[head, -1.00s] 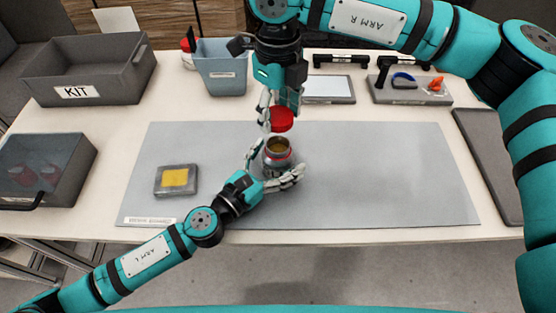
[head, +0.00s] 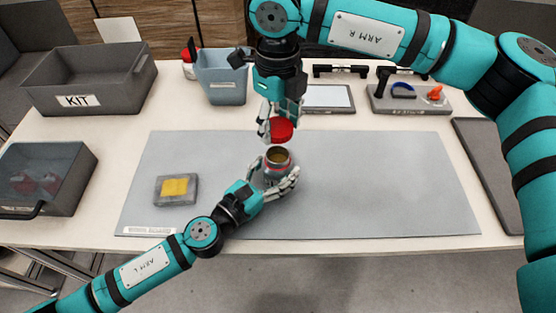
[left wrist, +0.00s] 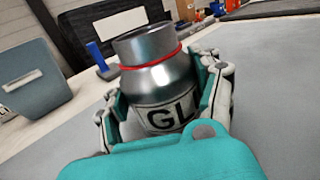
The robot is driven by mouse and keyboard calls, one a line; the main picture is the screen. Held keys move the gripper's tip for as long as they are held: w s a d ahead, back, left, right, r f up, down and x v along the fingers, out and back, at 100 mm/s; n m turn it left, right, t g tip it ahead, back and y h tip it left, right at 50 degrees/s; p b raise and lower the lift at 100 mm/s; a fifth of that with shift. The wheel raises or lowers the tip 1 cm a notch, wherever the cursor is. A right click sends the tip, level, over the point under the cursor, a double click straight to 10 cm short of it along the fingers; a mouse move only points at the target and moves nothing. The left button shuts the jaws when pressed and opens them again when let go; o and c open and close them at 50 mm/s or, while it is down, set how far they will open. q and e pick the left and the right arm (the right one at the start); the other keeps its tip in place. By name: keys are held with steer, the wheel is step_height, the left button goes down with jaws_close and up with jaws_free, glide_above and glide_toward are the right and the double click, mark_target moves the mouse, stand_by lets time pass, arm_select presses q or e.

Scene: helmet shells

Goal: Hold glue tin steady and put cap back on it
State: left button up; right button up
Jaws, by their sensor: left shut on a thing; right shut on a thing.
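The glue tin (head: 277,158) is a silver tin with a red ring at its neck, open at the top with a yellowish-brown inside. It stands on the grey mat in the head view. My left gripper (head: 276,182) is shut around its body. In the left wrist view the tin (left wrist: 156,82) shows part of a "GL" label between the fingers. The red cap (head: 281,129) is held in my right gripper (head: 279,120), just above and slightly behind the tin's mouth in the head view. The gap between cap and mouth is hard to judge.
A grey mat (head: 390,190) covers the table middle, mostly clear. A case with a yellow pad (head: 175,187) lies at left. A KIT bin (head: 115,78), a blue-grey bin (head: 222,90), a lidded box (head: 45,190) and a tool board (head: 410,102) stand around it.

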glide_above(278, 161)
steer(key=shift+f, duration=2.4)
steer(key=shift+f, duration=0.1)
steer(key=shift+f, duration=0.75)
steer(key=shift+f, duration=0.6)
steer(key=m, duration=0.3)
steer(key=shift+a+m, duration=0.1)
steer(key=shift+m, duration=0.2)
steer(key=m, duration=0.4)
steer(key=shift+m, duration=0.3)
steer(key=m, duration=1.9)
